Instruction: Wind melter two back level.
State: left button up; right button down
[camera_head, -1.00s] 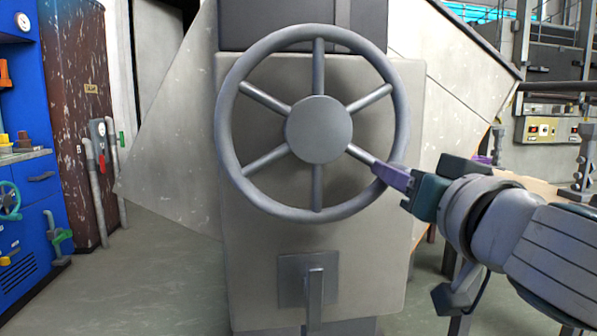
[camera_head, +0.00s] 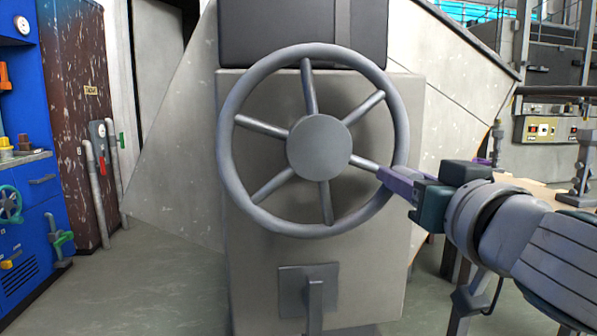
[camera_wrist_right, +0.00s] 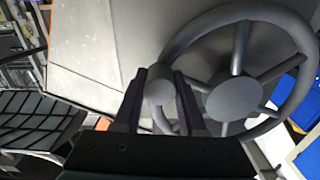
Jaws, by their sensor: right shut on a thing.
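A large grey handwheel (camera_head: 228,155) with several spokes and a round hub (camera_head: 319,146) stands on the front of a grey metal housing (camera_head: 375,255). My right gripper (camera_head: 393,181) is shut on the wheel's rim at its lower right, close to where a spoke meets it. In the right wrist view my right gripper (camera_wrist_right: 160,100) has the rim of the handwheel (camera_wrist_right: 195,32) between its two dark fingers. My left gripper is not in view.
A short lever (camera_head: 315,300) on a square plate sits low on the housing. A blue cabinet (camera_head: 30,235) with valves stands at the left. A control panel (camera_head: 550,130) and a bench are at the right. Grey floor shows left of the housing.

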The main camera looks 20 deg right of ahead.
jog(key=r+n+p, duration=0.4)
jog(key=r+p, duration=0.1)
jog(key=r+n+p, duration=0.4)
jog(key=n+p, duration=0.1)
jog(key=p, duration=0.1)
jog(key=shift+w+a+r, duration=0.1)
jog(key=shift+a+r, duration=0.1)
jog(key=shift+r, duration=0.15)
jog(key=w+a+r+n+p, duration=0.2)
jog(key=a+r+n+p, duration=0.3)
jog(key=n, duration=0.8)
jog(key=shift+w+a+r+p, duration=0.2)
jog(key=shift+a+r+p, duration=0.2)
jog(key=shift+a+p, duration=1.8)
jog(key=shift+a+b, duration=0.5)
jog(key=shift+a, duration=0.05)
jog(key=c, duration=0.5)
grip_release()
jog(key=shift+f, duration=0.1)
